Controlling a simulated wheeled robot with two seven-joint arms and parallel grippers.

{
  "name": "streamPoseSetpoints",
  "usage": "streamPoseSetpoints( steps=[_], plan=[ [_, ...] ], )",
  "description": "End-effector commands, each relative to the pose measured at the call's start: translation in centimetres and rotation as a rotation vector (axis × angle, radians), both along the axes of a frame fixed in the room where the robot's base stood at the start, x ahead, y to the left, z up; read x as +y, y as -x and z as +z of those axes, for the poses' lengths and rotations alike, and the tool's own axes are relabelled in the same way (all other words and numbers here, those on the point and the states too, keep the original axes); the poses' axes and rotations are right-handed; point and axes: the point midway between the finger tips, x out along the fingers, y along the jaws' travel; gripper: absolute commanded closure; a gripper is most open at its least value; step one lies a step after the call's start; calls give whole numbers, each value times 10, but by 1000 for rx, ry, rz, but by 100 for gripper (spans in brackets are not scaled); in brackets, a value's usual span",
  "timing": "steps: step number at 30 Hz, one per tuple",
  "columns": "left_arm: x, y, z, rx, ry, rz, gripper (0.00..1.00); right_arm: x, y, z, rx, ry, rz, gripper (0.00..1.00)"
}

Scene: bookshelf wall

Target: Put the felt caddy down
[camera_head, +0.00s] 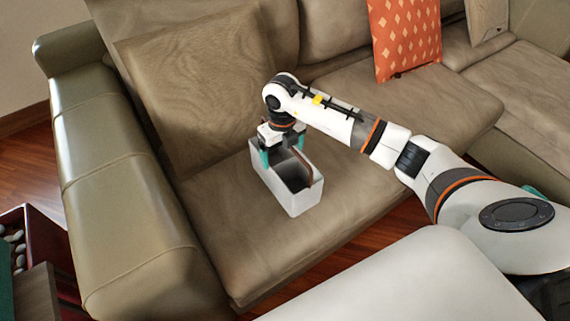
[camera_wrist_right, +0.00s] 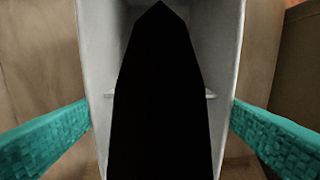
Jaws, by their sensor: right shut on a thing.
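The felt caddy (camera_head: 292,199) is a pale grey, open-topped box at the front of the sofa's left seat, upright. I cannot tell whether its base rests on the cushion or hangs just above it. My right gripper (camera_head: 281,150) comes down over its far end and is shut on it. In the right wrist view, the teal fingers stand on either side of the caddy's pale walls (camera_wrist_right: 96,60). A dark pointed shape fills its middle there and hides the inside. A thin brown piece (camera_head: 304,168) shows inside the caddy. My left gripper is not in view.
The brown sofa seat (camera_head: 240,245) is bare around the caddy. A padded armrest (camera_head: 110,180) stands at left and a loose back cushion (camera_head: 195,90) behind. An orange patterned pillow (camera_head: 405,38) sits further right. A dark red box of stones (camera_head: 28,225) stands at lower left.

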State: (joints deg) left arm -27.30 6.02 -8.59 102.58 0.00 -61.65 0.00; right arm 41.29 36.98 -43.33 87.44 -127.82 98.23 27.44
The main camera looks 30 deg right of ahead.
Motion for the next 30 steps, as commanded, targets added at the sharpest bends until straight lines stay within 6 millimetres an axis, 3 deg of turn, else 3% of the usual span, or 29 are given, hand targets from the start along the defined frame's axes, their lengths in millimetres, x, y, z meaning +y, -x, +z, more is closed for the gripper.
streamPoseSetpoints(
  steps=[12, 24, 25, 27, 30],
  plan=[
    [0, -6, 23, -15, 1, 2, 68, 1, 0, -45, 0, -1, 2, 53],
    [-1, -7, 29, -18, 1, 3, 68, 0, 0, -48, -2, 0, 2, 53],
    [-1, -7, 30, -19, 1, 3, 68, 0, 0, -48, -1, 0, 2, 6],
    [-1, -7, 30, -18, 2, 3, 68, 0, 0, -48, -1, 0, 2, 0],
    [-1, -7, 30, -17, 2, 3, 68, 0, 0, -48, -1, 0, 2, 0]
  ],
)
